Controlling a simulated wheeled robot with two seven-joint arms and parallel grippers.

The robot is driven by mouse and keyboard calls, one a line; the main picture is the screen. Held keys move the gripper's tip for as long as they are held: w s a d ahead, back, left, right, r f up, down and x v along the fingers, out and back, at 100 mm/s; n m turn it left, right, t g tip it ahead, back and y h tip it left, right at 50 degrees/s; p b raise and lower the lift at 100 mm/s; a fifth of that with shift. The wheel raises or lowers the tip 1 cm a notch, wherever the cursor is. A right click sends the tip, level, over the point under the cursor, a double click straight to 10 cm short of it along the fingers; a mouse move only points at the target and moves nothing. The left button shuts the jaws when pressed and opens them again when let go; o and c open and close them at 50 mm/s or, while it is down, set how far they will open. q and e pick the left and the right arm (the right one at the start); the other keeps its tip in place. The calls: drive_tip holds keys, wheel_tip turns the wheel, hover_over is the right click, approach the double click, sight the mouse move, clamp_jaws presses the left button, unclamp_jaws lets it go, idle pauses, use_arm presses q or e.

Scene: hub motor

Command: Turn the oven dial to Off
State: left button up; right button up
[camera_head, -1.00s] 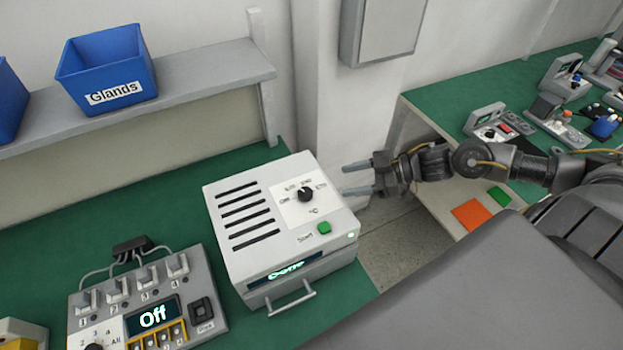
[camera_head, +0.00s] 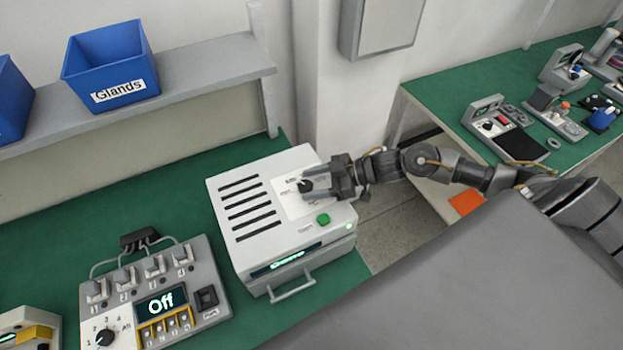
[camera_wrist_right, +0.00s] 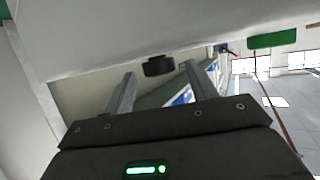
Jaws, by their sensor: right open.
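The white oven (camera_head: 270,215) stands on the green bench, with vents, a green Start button (camera_head: 323,219) and a lit display on its front. Its black dial (camera_head: 305,186) sits on a white panel on top. My right gripper (camera_head: 318,188) is open over this panel, its fingers pointing left beside the dial. In the right wrist view the dial (camera_wrist_right: 158,66) shows beyond and between the two spread fingertips (camera_wrist_right: 160,78). I cannot tell if the fingers touch it. The gripper partly hides the dial's markings, so its setting is unclear. My left gripper is not in view.
A grey control box (camera_head: 150,295) with switches and an "Off" screen stands left of the oven. A blue "Glands" bin (camera_head: 110,65) is on the shelf above. A wall pillar (camera_head: 335,110) rises behind the oven. Another bench (camera_head: 450,100) with devices stands at right.

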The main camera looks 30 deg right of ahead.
drive_tip(key=shift+w+a+f, duration=0.15)
drive_tip(key=shift+w+a, duration=0.05)
drive_tip(key=shift+a, duration=0.1)
drive_tip(key=shift+c, duration=0.4)
drive_tip(key=c, duration=0.9)
drive_tip(key=shift+w+d+f+n+g+y+b, duration=0.1)
drive_tip(key=shift+w+f+n+g+y+b, duration=0.1)
drive_tip(key=shift+n+g+y+b, duration=0.5)
drive_tip(key=n+g+b, duration=0.2)
drive_tip(key=g+b, duration=0.1)
drive_tip(key=b, duration=0.1)
drive_tip(key=n+g+b, duration=0.2)
drive_tip(key=n+b, duration=0.1)
drive_tip(key=b, duration=0.2)
drive_tip(key=w+n+g+b, duration=0.1)
drive_tip(key=n+g+b, duration=0.1)
drive_tip(key=b, duration=0.3)
drive_tip(key=shift+n+g, duration=0.3)
drive_tip(key=shift+g, duration=0.5)
drive_tip(key=shift+r+n+g+b, duration=0.15)
drive_tip(key=shift+n+g+b, duration=0.55)
drive_tip(key=shift+b, duration=0.45)
drive_tip(key=o, duration=1)
